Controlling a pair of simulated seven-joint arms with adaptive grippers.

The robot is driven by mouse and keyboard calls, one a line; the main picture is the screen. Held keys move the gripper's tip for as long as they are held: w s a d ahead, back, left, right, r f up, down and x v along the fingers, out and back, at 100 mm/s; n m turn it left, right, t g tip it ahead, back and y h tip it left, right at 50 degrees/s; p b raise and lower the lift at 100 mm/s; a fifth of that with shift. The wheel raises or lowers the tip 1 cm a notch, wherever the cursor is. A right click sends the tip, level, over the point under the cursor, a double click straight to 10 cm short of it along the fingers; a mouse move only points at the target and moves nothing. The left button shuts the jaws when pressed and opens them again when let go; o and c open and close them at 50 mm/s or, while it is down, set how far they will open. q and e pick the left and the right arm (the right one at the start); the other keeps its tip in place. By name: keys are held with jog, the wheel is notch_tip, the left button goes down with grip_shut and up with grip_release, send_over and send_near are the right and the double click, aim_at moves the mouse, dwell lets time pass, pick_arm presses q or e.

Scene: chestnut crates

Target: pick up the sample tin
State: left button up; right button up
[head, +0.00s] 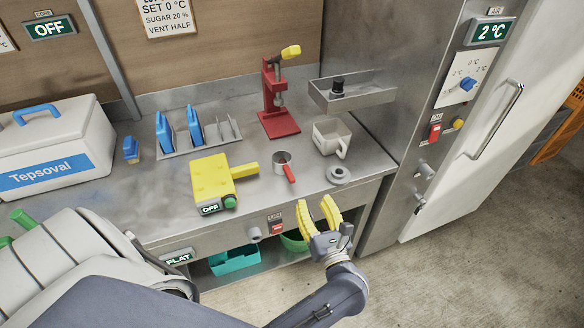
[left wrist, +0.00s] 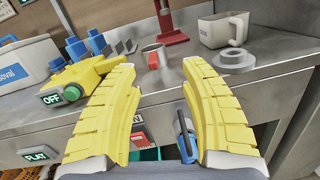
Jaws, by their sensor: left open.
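A small round metal tin (head: 282,158) with a red handle stands upright on the steel counter, right of a yellow device; I take it as the sample tin. In the left wrist view the tin (left wrist: 153,54) shows beyond and between my fingers, its red handle towards me. My left gripper (head: 317,209) has yellow fingers, spread open and empty. It is in front of the counter's front edge, nearer than the tin and to its right, touching nothing that I can see. In the left wrist view the fingers (left wrist: 160,78) frame a gap. My right gripper is not in view.
The yellow device (head: 211,181) reads OFF. A grey ring (head: 339,174), a beige jug (head: 331,138) and a red press (head: 278,121) stand around the tin. Blue pieces sit in a rack (head: 206,146). A raised metal tray (head: 365,94) and a steel cabinet bound the right.

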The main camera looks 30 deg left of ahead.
pick_arm(q)
jog(key=a+f+n+g, duration=0.1)
jog(key=f+n, duration=0.1)
send_near(285, 165)
jog(key=shift+n+g, duration=0.3)
jog(key=shift+g, duration=0.1)
jog(key=x, duration=0.9)
jog(key=shift+w+d+r, duration=0.15)
jog(key=shift+c, duration=0.4)
grip_shut()
